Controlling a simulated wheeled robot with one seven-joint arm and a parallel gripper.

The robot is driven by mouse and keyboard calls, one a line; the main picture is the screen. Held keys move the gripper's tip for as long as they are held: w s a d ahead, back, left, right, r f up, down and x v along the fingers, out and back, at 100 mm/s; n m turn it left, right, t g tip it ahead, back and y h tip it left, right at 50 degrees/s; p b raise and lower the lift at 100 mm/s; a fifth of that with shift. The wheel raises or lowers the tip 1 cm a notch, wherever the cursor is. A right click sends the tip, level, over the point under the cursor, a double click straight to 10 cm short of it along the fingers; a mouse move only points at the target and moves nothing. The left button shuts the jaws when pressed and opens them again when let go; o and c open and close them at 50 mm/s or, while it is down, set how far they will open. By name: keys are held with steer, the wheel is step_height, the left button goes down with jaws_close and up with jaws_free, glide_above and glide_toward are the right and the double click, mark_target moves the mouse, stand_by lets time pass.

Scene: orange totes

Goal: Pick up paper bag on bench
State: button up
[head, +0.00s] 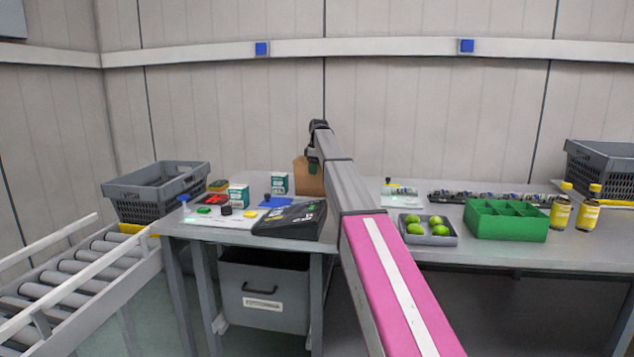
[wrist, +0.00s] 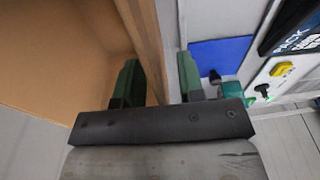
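The brown paper bag (head: 309,180) stands upright on the grey bench, partly hidden behind my arm in the head view. In the wrist view I look down into the open bag (wrist: 55,55). My gripper (wrist: 162,82) is at the bag's top rim; it also shows in the head view (head: 313,163). Its two green fingers are apart and straddle one bag wall, the left finger on the inner side and the right one outside. A gap shows between the right finger and the wall.
Left of the bag are small boxes (head: 239,196) and a black case (head: 290,219). A blue sheet (wrist: 218,55) lies close beside the bag. To the right are a tray of green fruit (head: 428,229), a green divided box (head: 506,220) and yellow bottles (head: 561,208).

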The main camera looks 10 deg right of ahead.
steer(key=shift+c, duration=0.4)
jaws_close()
steer(key=shift+r, duration=0.1)
